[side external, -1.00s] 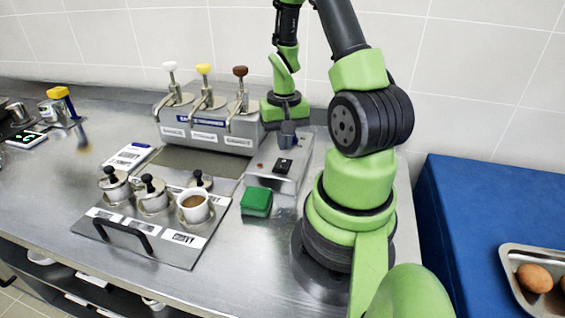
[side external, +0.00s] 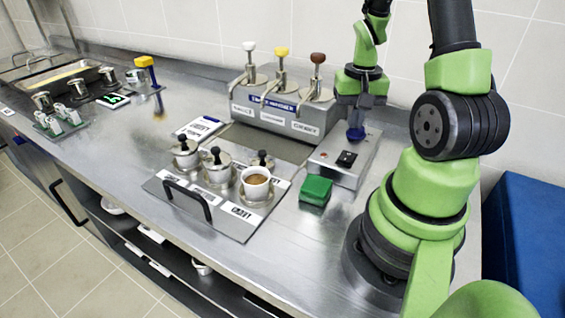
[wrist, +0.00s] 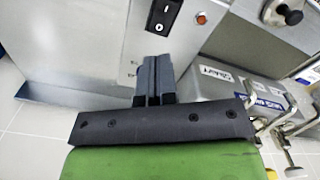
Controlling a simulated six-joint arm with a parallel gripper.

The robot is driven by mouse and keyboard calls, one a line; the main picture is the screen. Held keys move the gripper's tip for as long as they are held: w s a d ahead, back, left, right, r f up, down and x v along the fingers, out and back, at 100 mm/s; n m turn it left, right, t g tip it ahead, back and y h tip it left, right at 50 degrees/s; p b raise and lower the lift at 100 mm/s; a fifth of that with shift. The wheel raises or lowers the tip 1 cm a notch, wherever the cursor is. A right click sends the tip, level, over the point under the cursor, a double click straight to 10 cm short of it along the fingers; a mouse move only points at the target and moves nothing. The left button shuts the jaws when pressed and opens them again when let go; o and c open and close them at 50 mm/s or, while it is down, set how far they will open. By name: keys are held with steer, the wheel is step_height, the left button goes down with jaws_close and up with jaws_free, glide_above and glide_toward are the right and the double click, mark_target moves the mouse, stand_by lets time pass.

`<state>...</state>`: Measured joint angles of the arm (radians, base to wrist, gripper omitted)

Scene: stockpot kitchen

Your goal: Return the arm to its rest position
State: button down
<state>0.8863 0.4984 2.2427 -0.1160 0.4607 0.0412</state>
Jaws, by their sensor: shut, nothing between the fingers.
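My green arm stands at the right of the counter in the side view. My gripper (side external: 356,133) points down, with its fingers above the back of the metal switch box (side external: 345,160). In the wrist view the two dark fingers (wrist: 153,62) are together with nothing between them. Beyond them is the face of the switch box (wrist: 95,45), with a black rocker switch (wrist: 163,16) and a red light (wrist: 202,18). I cannot tell whether the fingertips touch the box.
The three-pump dispenser (side external: 280,112) stands close left of my gripper. A green block (side external: 316,190) lies in front of the switch box. A handled tray (side external: 170,205) holds lidded pots and a filled white cup (side external: 256,184). A blue block (side external: 525,235) stands right of the counter.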

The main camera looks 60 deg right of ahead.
steer(key=w+a+r+n+t, duration=0.3)
steer(key=a+r+n+t, duration=0.2)
steer(key=a+r, duration=1.1)
steer(key=s+a+r+n+t+y, duration=0.2)
steer(key=s+a+r+n, duration=0.1)
steer(key=a, duration=0.3)
steer(key=shift+s, duration=0.65)
